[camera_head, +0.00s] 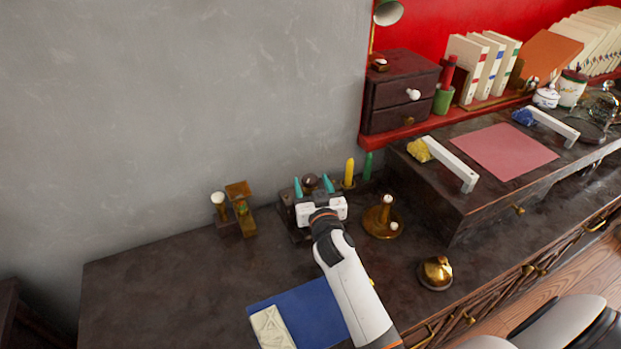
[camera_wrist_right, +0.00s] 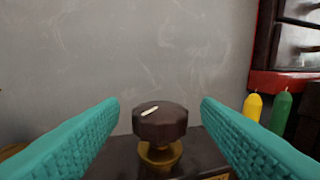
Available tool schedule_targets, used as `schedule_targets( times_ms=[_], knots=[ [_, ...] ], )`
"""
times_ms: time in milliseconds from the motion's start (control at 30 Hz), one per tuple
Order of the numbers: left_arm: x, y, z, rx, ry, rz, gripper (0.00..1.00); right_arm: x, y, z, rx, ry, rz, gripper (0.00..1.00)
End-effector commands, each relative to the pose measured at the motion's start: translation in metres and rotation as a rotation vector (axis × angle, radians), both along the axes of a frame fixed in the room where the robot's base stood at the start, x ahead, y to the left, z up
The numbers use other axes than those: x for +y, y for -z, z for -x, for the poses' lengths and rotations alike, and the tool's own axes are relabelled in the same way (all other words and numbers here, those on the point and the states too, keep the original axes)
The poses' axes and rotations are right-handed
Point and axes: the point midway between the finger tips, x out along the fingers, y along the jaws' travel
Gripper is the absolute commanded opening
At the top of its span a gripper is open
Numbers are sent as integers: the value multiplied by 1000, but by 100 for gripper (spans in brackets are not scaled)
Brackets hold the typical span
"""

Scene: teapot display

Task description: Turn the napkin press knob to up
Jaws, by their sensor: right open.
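The napkin press (camera_head: 287,199) is a dark block on the desk by the wall, partly hidden by my gripper. Its knob (camera_wrist_right: 160,122) is dark brown and faceted, on a brass stem, with a short pale mark on top slanting up to the right. The knob also shows small in the head view (camera_head: 310,180). My right gripper (camera_head: 312,185) is open, its teal fingers on either side of the knob. In the right wrist view, gaps show between the knob and both fingers. My left gripper is not in view.
A brass stand (camera_head: 240,208) is left of the press. Yellow (camera_head: 349,172) and green (camera_head: 368,166) candles and a brass candle holder (camera_head: 383,222) are to its right. A blue mat (camera_head: 314,312) lies in front. The desk's left side is clear.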

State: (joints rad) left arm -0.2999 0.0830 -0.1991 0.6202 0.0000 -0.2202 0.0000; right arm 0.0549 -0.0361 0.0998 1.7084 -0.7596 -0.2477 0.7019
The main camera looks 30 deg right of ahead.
Motion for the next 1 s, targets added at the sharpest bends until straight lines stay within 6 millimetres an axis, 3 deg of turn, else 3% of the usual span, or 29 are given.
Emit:
schedule_targets(
  times_ms=[200, 533, 800, 1000],
  knots=[
    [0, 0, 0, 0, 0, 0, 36, -6, 1, -21, 0, -1, -1, 58],
    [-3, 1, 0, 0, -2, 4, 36, -7, 0, -24, 0, -1, 0, 58],
    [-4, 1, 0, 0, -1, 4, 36, -6, 1, -24, 0, -1, 0, 15],
    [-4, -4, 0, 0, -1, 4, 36, -7, -1, -23, 1, -15, 2, 15]
  ],
)
